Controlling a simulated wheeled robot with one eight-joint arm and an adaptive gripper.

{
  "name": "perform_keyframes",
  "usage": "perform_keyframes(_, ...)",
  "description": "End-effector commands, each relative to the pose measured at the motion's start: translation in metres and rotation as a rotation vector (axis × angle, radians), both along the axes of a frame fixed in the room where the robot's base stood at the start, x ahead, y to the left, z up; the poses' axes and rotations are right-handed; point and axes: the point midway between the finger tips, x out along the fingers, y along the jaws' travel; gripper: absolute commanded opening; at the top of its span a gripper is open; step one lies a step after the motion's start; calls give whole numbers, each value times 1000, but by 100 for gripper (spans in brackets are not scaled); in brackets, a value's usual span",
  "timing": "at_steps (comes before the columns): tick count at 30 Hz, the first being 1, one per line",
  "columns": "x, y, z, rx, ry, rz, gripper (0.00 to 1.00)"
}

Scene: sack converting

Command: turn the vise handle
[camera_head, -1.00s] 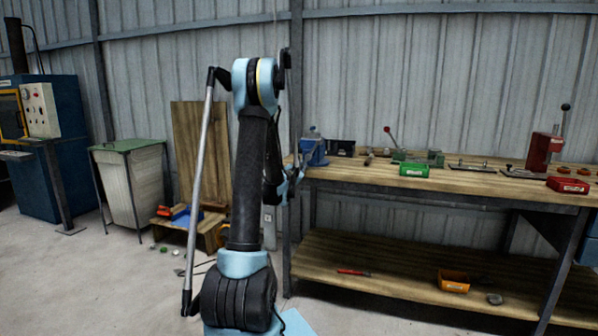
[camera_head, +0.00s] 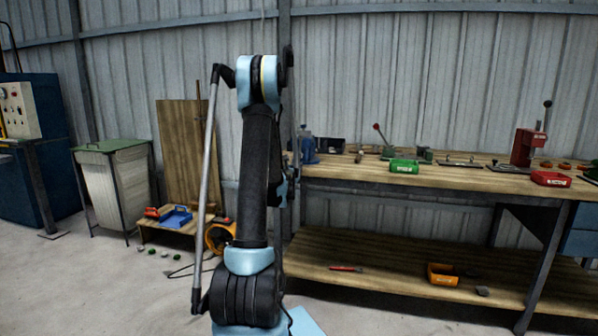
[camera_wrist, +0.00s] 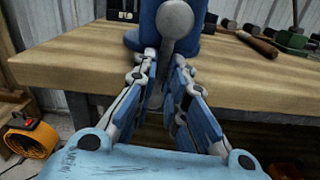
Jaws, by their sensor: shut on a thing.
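The blue vise (camera_head: 307,150) stands at the left end of the wooden workbench, partly hidden behind my arm in the head view. In the wrist view the vise (camera_wrist: 207,45) is close, with a round grey screw end (camera_wrist: 175,20) facing me. The grey vise handle (camera_wrist: 157,92) hangs down from it in front of the bench edge. My gripper (camera_wrist: 166,62) has its fingers on either side of the handle and is shut on it. Its exact contact points are hard to make out. My arm hides the gripper in the head view.
A wooden-handled tool (camera_wrist: 256,44) lies right of the vise.

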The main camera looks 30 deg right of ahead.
Motion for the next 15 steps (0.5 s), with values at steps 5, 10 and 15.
perform_keyframes(5,1,0,0,-9,8,1,0)
perform_keyframes(10,1,0,0,-8,8,2,0)
perform_keyframes(15,1,1,0,-8,8,3,32)
